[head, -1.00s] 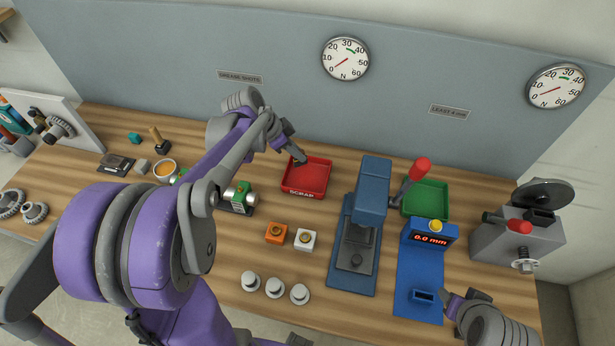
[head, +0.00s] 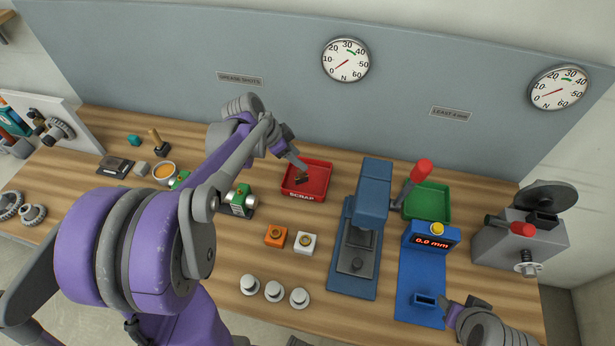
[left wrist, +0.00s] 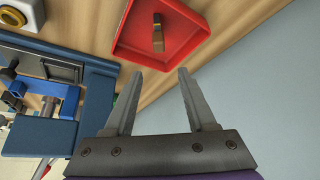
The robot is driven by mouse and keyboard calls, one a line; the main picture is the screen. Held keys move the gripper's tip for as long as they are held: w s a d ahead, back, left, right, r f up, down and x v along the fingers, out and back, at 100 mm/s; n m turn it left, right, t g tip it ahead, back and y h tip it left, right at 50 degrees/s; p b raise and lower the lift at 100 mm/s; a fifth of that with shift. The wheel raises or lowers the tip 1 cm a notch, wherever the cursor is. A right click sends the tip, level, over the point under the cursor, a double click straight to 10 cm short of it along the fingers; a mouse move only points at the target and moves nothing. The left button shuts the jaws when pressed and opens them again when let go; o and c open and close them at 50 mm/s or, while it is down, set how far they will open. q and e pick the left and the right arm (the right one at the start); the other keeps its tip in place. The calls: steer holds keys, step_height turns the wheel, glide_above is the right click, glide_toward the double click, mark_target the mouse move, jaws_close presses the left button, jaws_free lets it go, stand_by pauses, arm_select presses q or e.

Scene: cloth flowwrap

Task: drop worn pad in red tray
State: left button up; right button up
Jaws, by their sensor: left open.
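The red tray (head: 318,183), labelled SCRAP, sits at the back middle of the bench. The worn pad (head: 302,178), a small dark brown block, lies in it. In the left wrist view the pad (left wrist: 158,35) shows a brown and yellowish side inside the red tray (left wrist: 187,48). My left gripper (head: 301,166) is above the tray's back left part. In the left wrist view its two fingers (left wrist: 157,75) are spread apart with nothing between them, clear of the pad. My right gripper (head: 468,303) is at the lower right, near the blue gauge; its jaw opening is unclear.
A blue press (head: 361,220) with a red-knobbed lever stands right of the tray. A green tray (head: 427,203) is behind the blue gauge (head: 420,275). Orange (head: 276,235) and white (head: 305,242) blocks sit in front. A grey machine (head: 515,245) stands far right.

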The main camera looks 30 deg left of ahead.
arm_select(q)
steer(key=v, duration=1)
steer(key=shift+r, duration=0.2)
steer(key=shift+s, duration=0.1)
steer(key=s+d+f+n+y, duration=0.2)
steer(key=s+d+f+n, duration=0.2)
steer(key=s+d, duration=0.3)
steer(key=s+d+f+n+t+y, duration=0.1)
steer(key=s+d+f+n, duration=0.3)
steer(key=s+d, duration=0.3)
steer(key=shift+s+d+f+y, duration=0.2)
steer(key=shift+s+f+y, duration=0.1)
steer(key=shift+f+y, duration=0.1)
